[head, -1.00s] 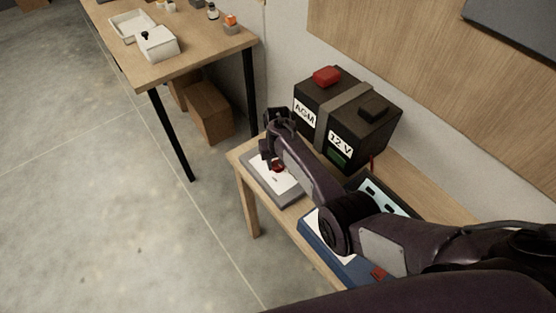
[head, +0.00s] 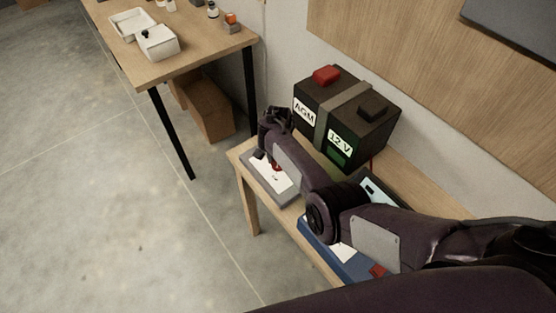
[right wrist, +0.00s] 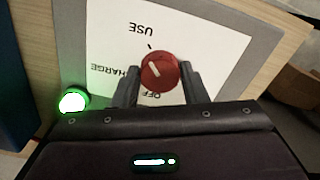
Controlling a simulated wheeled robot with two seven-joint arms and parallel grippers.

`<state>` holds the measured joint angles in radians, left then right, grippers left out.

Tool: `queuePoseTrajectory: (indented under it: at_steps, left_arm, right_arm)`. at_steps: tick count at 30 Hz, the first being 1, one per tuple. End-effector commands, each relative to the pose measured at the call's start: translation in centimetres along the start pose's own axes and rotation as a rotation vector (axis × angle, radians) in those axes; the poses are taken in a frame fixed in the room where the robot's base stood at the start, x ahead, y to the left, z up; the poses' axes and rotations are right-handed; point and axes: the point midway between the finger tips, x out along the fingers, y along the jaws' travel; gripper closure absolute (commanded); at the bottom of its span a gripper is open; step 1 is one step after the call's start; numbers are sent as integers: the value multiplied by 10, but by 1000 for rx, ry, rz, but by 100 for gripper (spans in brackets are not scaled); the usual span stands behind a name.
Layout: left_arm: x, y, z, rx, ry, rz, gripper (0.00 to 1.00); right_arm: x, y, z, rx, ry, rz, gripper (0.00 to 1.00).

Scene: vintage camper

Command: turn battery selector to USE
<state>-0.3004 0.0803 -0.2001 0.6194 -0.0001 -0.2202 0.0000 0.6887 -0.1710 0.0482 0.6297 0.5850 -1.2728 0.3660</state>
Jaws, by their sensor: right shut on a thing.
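The battery selector is a grey box with a white plate (right wrist: 105,30), printed USE, CHARGE and OFF, upside down in the right wrist view. Its red knob (right wrist: 160,72) carries a white pointer mark, tilted to the picture's upper left, between CHARGE and USE. My right gripper (right wrist: 162,80) is shut on the knob, one finger on each side. In the head view the selector (head: 285,199) lies at the near left end of the wooden bench, with the knob (head: 277,167) partly hidden by my right arm. My left gripper is out of view.
A black battery (head: 350,112) marked AGM and 12 V stands behind the selector. A blue box (head: 318,240) lies to its right, below my arm. A green light (right wrist: 73,100) glows beside the plate. A table (head: 190,60) stands at upper left; the floor between is clear.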

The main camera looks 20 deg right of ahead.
Motion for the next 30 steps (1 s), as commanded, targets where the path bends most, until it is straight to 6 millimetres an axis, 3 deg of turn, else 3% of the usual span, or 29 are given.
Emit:
queuePoseTrajectory:
  at_steps: [21, 22, 26, 30]
  left_arm:
    - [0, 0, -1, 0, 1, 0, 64]
    - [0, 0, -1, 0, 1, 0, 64]
    - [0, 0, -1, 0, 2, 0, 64]
    - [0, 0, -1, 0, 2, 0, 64]
  right_arm:
    - [0, 0, 0, 76, -1, 0, 83]
    - [0, 0, 0, 76, -1, 0, 58]
    - [0, 0, 0, 75, -1, 0, 41]
    - [0, 0, 0, 74, 0, 0, 39]
